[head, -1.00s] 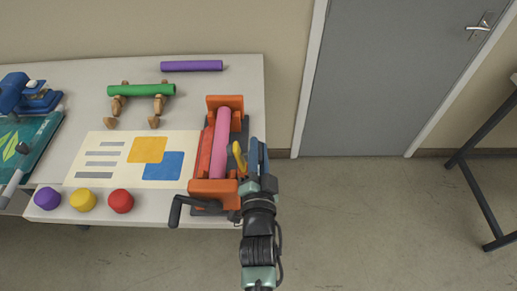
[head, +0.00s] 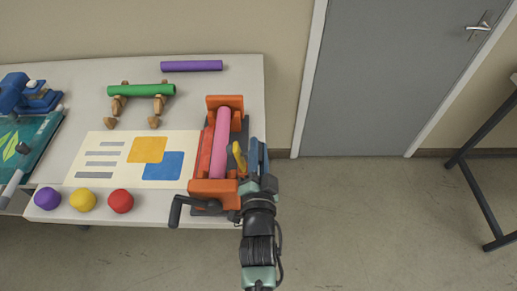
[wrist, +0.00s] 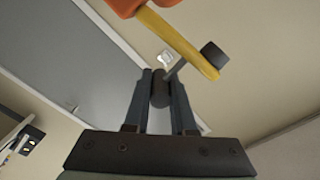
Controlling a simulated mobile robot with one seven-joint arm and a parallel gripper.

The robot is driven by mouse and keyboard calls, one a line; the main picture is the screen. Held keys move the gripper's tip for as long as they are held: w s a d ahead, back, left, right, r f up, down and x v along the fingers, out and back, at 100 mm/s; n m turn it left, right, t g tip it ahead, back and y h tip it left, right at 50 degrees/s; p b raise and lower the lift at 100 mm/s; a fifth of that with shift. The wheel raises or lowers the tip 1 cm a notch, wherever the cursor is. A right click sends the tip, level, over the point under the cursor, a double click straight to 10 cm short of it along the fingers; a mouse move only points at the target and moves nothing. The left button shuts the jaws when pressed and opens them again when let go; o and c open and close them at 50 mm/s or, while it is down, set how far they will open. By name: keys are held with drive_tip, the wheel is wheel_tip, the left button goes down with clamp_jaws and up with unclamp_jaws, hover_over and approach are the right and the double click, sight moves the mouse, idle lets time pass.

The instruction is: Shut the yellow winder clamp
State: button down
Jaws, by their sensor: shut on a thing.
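The yellow winder clamp (head: 239,157) stands at the right side of the orange winder (head: 214,193), beside the pink roll (head: 221,140). In the wrist view the yellow clamp (wrist: 178,38) is a slanting bar with a dark block at its end. A thin dark arm leads from there to a dark round grip (wrist: 160,90). My gripper (wrist: 160,76) is shut on this grip, with one finger on each side. In the head view my gripper (head: 258,145) is just right of the clamp, and its fingers hide the grip.
A black crank (head: 176,211) sticks out at the winder's front left. A printed sheet (head: 110,177), several coloured balls and a green roll (head: 140,90) on wooden supports lie left on the table (head: 225,85). The floor (head: 350,220) to the right is clear.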

sight(237, 157)
drive_tip(key=shift+f+b, duration=0.2)
drive_tip(key=shift+b, duration=0.15)
drive_tip(key=shift+a+n+b, duration=0.3)
drive_tip(key=shift+n+b, duration=0.3)
drive_tip(key=shift+b, duration=0.2)
drive_tip(key=a+n+b, duration=0.1)
drive_tip(key=n+b, duration=0.1)
drive_tip(key=b, duration=0.1)
drive_tip(key=shift+a+r, duration=0.15)
drive_tip(key=a+n+b, duration=0.1)
drive_tip(key=n, duration=0.1)
drive_tip(key=a+n+b, duration=0.1)
drive_tip(key=n+b, duration=0.1)
drive_tip(key=shift+a+r+n, duration=0.2)
drive_tip(key=shift+a+n, duration=0.1)
drive_tip(key=shift+a, duration=0.1)
drive_tip(key=a+n+b, duration=0.1)
drive_tip(key=n, duration=0.1)
drive_tip(key=a+n+b, duration=0.1)
drive_tip(key=n, duration=0.1)
drive_tip(key=shift+a+f+n+b, duration=0.25)
drive_tip(key=shift+f+n+b, duration=0.05)
drive_tip(key=shift+f+b, duration=0.1)
drive_tip(key=shift+a+f+n+b, duration=0.3)
drive_tip(key=shift+a+n, duration=0.1)
drive_tip(key=shift+n, duration=0.45)
drive_tip(key=shift+a+f+n+b, duration=0.25)
drive_tip(key=shift+a+f+n, duration=0.1)
drive_tip(key=shift+n, duration=0.5)
